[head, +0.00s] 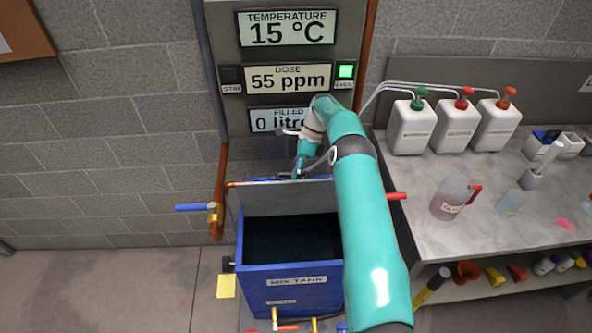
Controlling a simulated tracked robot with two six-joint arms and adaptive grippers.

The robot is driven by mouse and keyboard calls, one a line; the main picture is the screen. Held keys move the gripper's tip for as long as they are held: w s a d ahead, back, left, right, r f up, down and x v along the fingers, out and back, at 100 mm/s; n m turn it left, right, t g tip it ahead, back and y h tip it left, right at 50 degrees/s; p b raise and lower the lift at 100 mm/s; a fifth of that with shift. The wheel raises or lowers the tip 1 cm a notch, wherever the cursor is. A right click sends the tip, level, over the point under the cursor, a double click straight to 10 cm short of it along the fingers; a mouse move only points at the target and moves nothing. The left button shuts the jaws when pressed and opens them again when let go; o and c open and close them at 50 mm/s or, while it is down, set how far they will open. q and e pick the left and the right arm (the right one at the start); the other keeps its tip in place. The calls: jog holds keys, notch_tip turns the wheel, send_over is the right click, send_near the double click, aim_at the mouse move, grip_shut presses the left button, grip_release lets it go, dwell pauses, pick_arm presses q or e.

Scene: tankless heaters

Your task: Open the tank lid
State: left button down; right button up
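The blue mix tank (291,296) stands on the floor below the display panel, with its dark inside showing from above. Its grey lid (280,199) stands raised at the back of the opening. My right arm reaches in from the lower right, over the tank's right side. My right gripper (298,172) is at the lid's upper edge. It is small and partly hidden by my arm, so I cannot tell whether its fingers are open or shut, or whether it touches the lid. My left gripper is out of view.
A blue-handled valve (196,207) on a copper pipe is left of the tank, and a red handle (397,196) is right. The grey workbench (405,173) at right carries white bottles (456,126) and a jug (452,198). Floor at left is clear.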

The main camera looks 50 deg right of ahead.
jog(key=shift+w+r, duration=0.1)
jog(key=shift+r, duration=0.6)
notch_tip(320, 180, up, 9)
jog(key=shift+r, duration=0.1)
dwell(0.5)
